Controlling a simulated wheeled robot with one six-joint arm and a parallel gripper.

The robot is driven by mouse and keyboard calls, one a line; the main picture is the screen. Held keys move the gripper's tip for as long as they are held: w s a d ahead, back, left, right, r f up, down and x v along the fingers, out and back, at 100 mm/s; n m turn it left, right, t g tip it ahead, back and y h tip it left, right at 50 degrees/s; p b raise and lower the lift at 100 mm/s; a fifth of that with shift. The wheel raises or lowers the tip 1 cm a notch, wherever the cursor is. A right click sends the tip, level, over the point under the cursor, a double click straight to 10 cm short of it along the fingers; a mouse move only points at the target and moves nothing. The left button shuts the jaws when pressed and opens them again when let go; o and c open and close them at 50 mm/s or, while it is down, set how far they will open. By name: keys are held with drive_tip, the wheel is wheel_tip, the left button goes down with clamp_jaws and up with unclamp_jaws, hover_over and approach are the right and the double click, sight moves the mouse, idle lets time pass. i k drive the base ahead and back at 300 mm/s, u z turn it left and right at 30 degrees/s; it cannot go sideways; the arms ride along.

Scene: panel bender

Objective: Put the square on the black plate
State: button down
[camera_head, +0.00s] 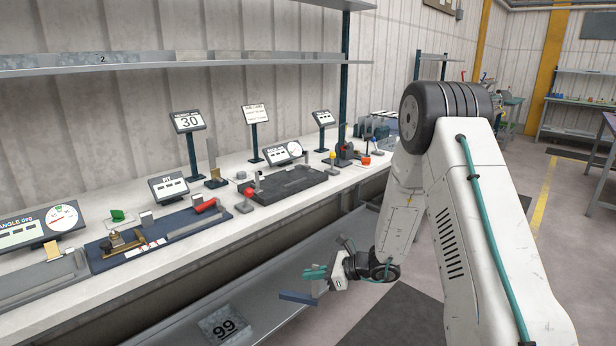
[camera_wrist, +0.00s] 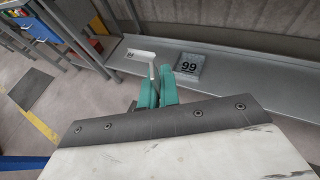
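The square is a pale, L-shaped metal piece (camera_wrist: 141,54) that shows just beyond the fingertips in the wrist view. In the head view its blue-grey bar (camera_head: 298,297) hangs below the fingers. My gripper (camera_head: 316,272) has teal fingers, also in the wrist view (camera_wrist: 157,88); they look shut on the square's short leg. It is in front of the bench, apart from it, above the lower shelf. The black plate (camera_head: 300,183) lies on the bench top, behind and left of my gripper, with a small stand at its left end.
The white bench top (camera_head: 236,168) carries gauges, display screens and a blue fixture board (camera_head: 150,238). Knobbed stands sit around the black plate. The lower shelf (camera_head: 270,305) holds a block marked 99 (camera_head: 226,325).

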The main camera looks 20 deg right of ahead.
sight(285, 179)
drive_tip(key=z, duration=0.45)
drive_tip(key=i, duration=1.05)
drive_tip(key=u, duration=0.15)
